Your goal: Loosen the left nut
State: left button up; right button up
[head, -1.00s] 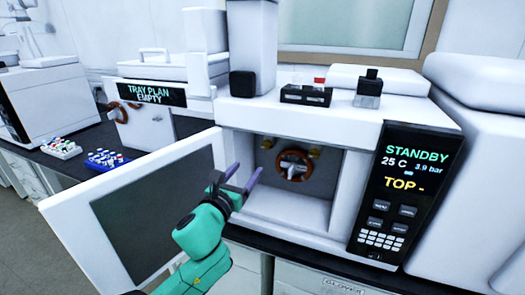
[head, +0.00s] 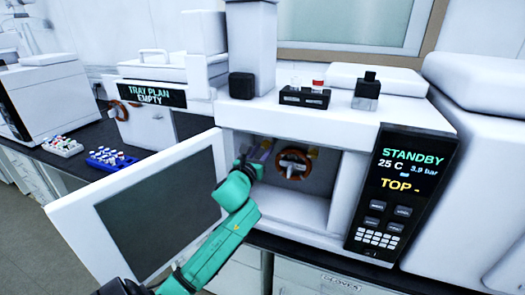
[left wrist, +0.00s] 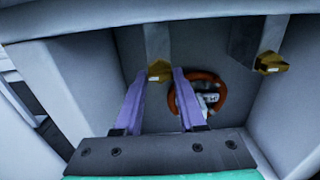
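The left nut (left wrist: 160,70) is a small brass fitting under a grey post inside the open oven chamber. In the left wrist view it lies between the purple fingertips of my left gripper (left wrist: 158,74), with a gap on each side. The gripper is open; I cannot tell how far its tips reach along the nut. In the head view my left gripper (head: 260,151) is inside the chamber and mostly hides the left nut. The right nut (left wrist: 270,63) is a similar brass fitting to the right. My right gripper is not in view.
An orange-brown ring coil (head: 293,163) hangs at the chamber's back, right of the left fingers. The open oven door (head: 160,205) stands left of my arm. The chamber walls are close on both sides. A control panel (head: 400,190) reads STANDBY, 25 C, 3.9 bar.

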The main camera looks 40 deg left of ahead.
pick_arm(q)
grip_shut()
jog(key=shift+n, duration=0.3)
jog(key=shift+n+p, duration=0.5)
jog(key=shift+n, duration=0.6)
jog(key=n+p, duration=0.1)
jog(key=n, duration=0.5)
jog(key=n+p, duration=0.1)
jog(key=n, duration=0.4)
jog(key=shift+n+p, duration=0.65)
jog(key=shift+n, duration=1.45)
